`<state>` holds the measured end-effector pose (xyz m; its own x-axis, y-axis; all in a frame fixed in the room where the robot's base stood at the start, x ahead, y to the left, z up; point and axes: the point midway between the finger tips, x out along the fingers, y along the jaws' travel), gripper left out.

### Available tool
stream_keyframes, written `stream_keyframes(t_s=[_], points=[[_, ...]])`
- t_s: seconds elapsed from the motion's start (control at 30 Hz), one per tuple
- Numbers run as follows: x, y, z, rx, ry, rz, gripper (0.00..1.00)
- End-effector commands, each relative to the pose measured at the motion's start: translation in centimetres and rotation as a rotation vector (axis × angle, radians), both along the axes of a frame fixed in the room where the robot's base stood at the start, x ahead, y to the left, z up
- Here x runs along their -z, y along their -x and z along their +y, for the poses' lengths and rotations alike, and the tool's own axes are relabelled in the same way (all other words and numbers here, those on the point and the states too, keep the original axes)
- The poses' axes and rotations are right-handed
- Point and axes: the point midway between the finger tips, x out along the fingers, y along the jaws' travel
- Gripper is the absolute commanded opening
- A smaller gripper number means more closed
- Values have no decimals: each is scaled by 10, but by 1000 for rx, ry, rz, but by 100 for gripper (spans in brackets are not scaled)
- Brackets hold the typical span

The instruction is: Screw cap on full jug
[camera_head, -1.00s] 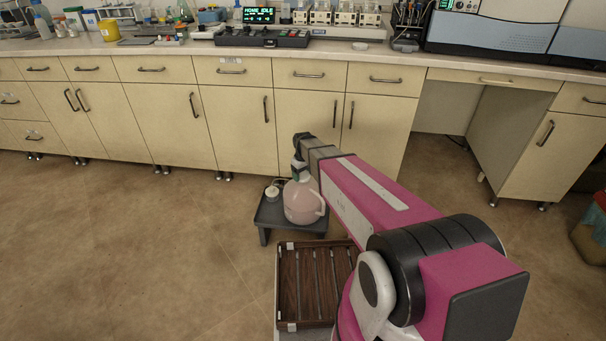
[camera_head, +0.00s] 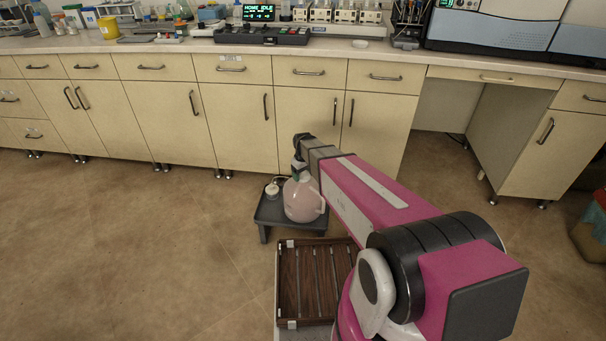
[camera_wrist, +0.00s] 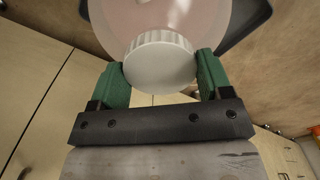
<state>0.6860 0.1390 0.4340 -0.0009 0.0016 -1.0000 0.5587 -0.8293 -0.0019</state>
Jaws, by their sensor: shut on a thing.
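The jug (camera_head: 303,200) is a translucent container with a handle and pinkish liquid in it. It stands upright on a small dark stool (camera_head: 268,214) on the floor. In the wrist view, a white ribbed cap (camera_wrist: 160,62) sits between the green fingers of my gripper (camera_wrist: 162,80), in front of the jug's pinkish body (camera_wrist: 195,18). My gripper is shut on the cap, at the top of the jug. In the head view my gripper (camera_head: 299,170) is small and partly hidden by my arm. I cannot tell how far the cap is threaded on.
A small white-topped bottle (camera_head: 272,191) stands on the stool, left of the jug. A slatted wooden tray (camera_head: 288,285) lies in front of the stool. Cabinets (camera_head: 240,130) and a cluttered counter stand behind. The floor at left is clear.

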Motion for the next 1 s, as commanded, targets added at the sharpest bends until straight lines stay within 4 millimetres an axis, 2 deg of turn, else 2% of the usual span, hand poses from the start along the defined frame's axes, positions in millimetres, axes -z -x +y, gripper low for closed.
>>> stream_keyframes(t_s=[0.37, 1.0], points=[[3, 0, 0, 19, 0, 0, 51], [3, 0, 0, 708, 0, -1, 51]])
